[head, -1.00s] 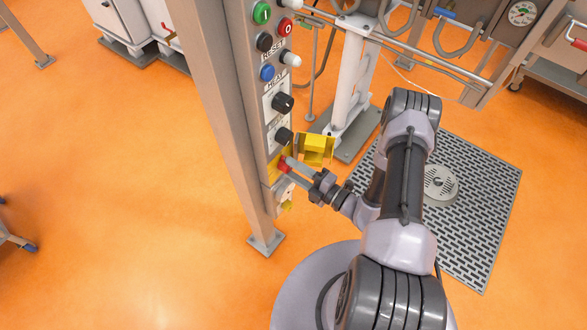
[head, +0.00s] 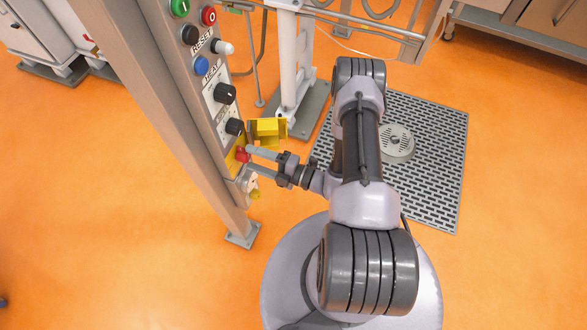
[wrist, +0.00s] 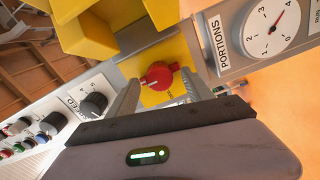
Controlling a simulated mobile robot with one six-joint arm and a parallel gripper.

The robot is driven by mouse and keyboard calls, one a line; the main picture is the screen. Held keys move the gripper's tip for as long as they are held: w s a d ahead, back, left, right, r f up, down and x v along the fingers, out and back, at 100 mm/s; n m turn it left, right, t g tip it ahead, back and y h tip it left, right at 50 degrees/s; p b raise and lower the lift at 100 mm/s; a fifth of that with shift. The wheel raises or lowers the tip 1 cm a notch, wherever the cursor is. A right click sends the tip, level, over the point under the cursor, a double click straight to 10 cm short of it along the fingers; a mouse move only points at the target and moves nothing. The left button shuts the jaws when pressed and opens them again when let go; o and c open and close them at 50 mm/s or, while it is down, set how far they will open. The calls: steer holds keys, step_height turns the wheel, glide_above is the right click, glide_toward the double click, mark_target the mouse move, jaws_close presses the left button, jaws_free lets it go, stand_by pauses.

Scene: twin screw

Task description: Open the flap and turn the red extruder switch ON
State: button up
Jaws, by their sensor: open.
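The red switch (head: 243,154) sits on a yellow plate low on the control column. In the wrist view the red switch (wrist: 157,76) is a round knob with a bar lying roughly across the picture. The yellow flap (head: 268,129) stands swung out from the panel, above the switch; it also fills the top left of the wrist view (wrist: 92,30). My gripper (head: 254,160) is open at the switch. In the wrist view its fingers (wrist: 159,84) lie on either side of the red knob. I cannot tell whether they touch it. The switch's lettering is too small to read.
Black knobs (head: 225,94), a blue button (head: 201,66) and other buttons line the column above. A portions dial (wrist: 268,28) lies right of the switch in the wrist view. A white post (head: 289,65) stands behind the flap. Orange floor lies open left of the column.

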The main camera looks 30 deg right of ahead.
steer(key=p+v, duration=0.3)
steer(key=v, duration=1.3)
steer(key=shift+s, duration=0.2)
steer(key=shift+d+r, duration=0.1)
steer(key=w+a+r+n+g, duration=0.2)
steer(key=a+r+n+g, duration=0.1)
steer(key=r+n+g, duration=0.55)
steer(key=w+a+r+n+g, duration=0.1)
steer(key=a+r+n+g, duration=0.3)
steer(key=r+n, duration=0.8)
steer(key=s+a+r+n+t+h, duration=0.2)
steer(key=r+n, duration=0.6)
steer(key=n, duration=0.4)
steer(key=s+a+r+n+t+h, duration=0.1)
steer(key=s+a+r+n+h, duration=0.4)
steer(key=r+n, duration=0.4)
steer(key=n+h, duration=0.1)
steer(key=n, duration=0.2)
steer(key=shift+a+r+t+h, duration=0.2)
steer(key=shift+a+t+h, duration=0.1)
steer(key=shift+a+t, duration=0.1)
steer(key=shift+n, duration=0.25)
